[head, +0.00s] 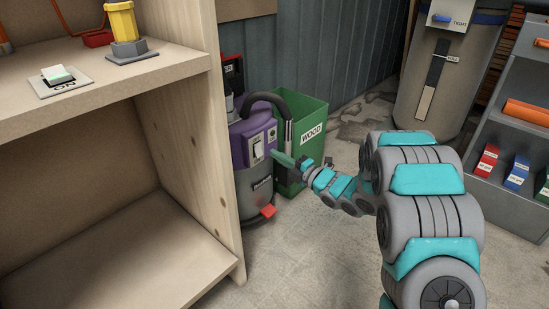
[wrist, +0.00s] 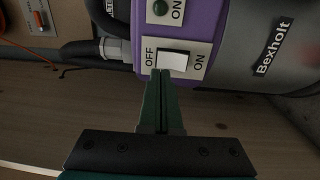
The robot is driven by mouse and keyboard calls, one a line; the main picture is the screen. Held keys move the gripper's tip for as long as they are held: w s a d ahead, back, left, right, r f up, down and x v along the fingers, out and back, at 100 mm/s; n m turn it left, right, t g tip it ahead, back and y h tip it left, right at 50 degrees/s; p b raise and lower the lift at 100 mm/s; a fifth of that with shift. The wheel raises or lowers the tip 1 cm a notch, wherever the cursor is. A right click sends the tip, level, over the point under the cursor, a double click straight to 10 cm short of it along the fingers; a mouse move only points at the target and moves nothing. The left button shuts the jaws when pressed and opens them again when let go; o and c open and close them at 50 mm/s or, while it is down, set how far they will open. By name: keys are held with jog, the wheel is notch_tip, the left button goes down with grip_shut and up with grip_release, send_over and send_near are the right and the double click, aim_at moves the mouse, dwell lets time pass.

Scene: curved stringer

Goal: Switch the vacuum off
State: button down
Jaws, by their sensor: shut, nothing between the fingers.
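The vacuum has a purple head (head: 241,136) and a grey body (head: 255,204); it stands on the floor beyond the wooden shelf unit. Its white rocker switch (wrist: 172,61) sits on a plate with OFF at the left and ON at the right in the wrist view. I cannot tell which side is pressed in. My gripper (wrist: 160,76) is shut and empty, its green fingertips at the lower left edge of the switch, by the OFF side. Touch cannot be told. In the head view my gripper (head: 275,155) points left at the switch plate (head: 258,149).
A green lamp (wrist: 160,8) marked ON sits on the purple head. A green WOOD bin (head: 313,125) stands right behind the vacuum. The wooden shelf unit (head: 190,150) is close on the left, with another switch (head: 58,75) on top. Floor is open in front.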

jog(key=r+v, duration=0.1)
jog(key=v, duration=0.7)
jog(key=shift+s+d, duration=0.2)
jog(key=shift+d, duration=0.1)
jog(key=shift+r, duration=0.15)
